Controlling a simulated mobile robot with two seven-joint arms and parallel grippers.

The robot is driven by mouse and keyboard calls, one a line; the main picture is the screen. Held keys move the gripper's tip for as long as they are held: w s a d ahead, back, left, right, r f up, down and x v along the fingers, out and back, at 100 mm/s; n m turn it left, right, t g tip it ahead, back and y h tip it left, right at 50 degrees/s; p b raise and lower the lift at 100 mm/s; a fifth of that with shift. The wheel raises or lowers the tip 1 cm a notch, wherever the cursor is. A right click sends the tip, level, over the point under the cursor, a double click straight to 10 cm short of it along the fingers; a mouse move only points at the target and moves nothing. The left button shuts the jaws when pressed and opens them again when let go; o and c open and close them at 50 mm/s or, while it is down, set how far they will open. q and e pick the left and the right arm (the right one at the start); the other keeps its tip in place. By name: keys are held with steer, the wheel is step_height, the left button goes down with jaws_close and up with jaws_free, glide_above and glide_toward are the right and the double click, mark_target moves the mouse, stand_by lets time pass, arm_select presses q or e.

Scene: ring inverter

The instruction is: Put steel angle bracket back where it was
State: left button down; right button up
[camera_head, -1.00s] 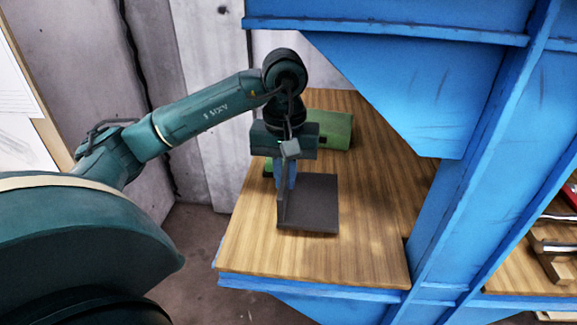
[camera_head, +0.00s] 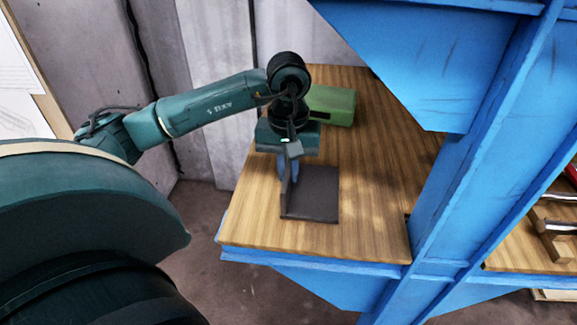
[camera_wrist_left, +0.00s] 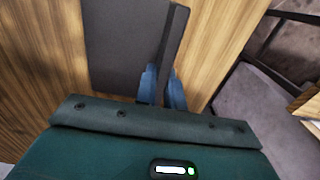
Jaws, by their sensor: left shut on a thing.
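The steel angle bracket (camera_head: 313,200) is dark grey, with one flat plate low over the wooden shelf and one upright plate at its left. It also shows in the left wrist view (camera_wrist_left: 120,45). My left gripper (camera_head: 288,172) points down at the bracket's upright plate. Its blue fingers (camera_wrist_left: 163,90) are on either side of that plate and shut on it. The bracket's flat plate looks level and seems to lie on the wood; I cannot tell if a small gap is under it. My right gripper is not in view.
The wooden shelf (camera_head: 378,205) has a blue frame, with a blue post (camera_head: 450,200) at its right. A green box (camera_head: 332,105) stands behind my gripper. Bare wood lies right of the bracket. Another shelf with metal items (camera_head: 560,228) is at the far right.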

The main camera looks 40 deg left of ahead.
arm_select(q)
steer(key=c, duration=1.5)
jaws_free()
steer(key=shift+r+p, duration=0.25)
steer(key=shift+p, duration=0.05)
steer(key=shift+r, duration=0.35)
step_height(320, 180, up, 11)
steer(key=p, duration=0.1)
steer(key=shift+p, duration=0.3)
